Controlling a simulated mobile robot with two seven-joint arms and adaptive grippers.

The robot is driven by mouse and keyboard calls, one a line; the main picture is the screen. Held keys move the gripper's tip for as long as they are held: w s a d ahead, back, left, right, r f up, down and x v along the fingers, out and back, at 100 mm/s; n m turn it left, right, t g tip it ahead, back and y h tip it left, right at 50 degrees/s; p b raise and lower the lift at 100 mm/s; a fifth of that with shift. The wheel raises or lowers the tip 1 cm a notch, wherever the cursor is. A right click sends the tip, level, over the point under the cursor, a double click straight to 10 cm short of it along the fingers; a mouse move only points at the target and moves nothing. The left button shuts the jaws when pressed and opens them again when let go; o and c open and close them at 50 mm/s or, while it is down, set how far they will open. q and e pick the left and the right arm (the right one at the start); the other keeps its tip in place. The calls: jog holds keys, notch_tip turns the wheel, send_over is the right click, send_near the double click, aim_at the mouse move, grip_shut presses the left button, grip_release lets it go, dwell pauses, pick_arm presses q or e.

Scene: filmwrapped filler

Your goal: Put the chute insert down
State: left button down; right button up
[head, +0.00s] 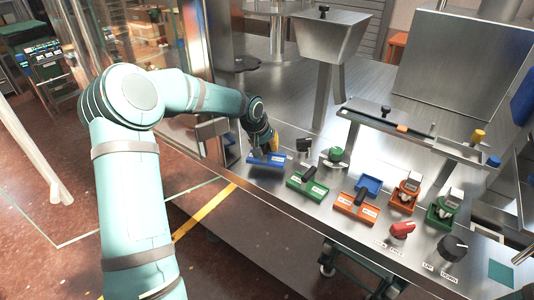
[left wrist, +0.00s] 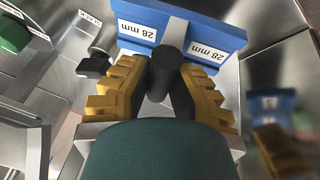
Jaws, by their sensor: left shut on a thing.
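The blue chute insert (head: 267,160) has a black handle and white labels. In the left wrist view the blue insert (left wrist: 226,40) has labels reading "28 mm". My left gripper (head: 267,143) is over it at the left end of the steel worktop. In the left wrist view the yellow-padded fingers of my left gripper (left wrist: 168,82) are shut around the black handle (left wrist: 172,60). I cannot tell whether the insert touches the worktop or hangs just above it. The insert's underside is hidden. My right gripper is not in view.
A green insert (head: 307,186) and an orange insert (head: 357,204) lie to the right along the worktop's front. A green knob (head: 335,155), a red knob (head: 402,230) and a black knob (head: 453,247) stand there too. A steel hopper (head: 328,42) rises behind.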

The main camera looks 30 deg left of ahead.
aim_at(269, 159)
pick_arm(q)
notch_tip(269, 159, down, 2)
jog(key=shift+s+f, duration=0.1)
jog(key=shift+f, duration=0.4)
jog(key=shift+f, duration=0.15)
jog(key=c, duration=1)
grip_release()
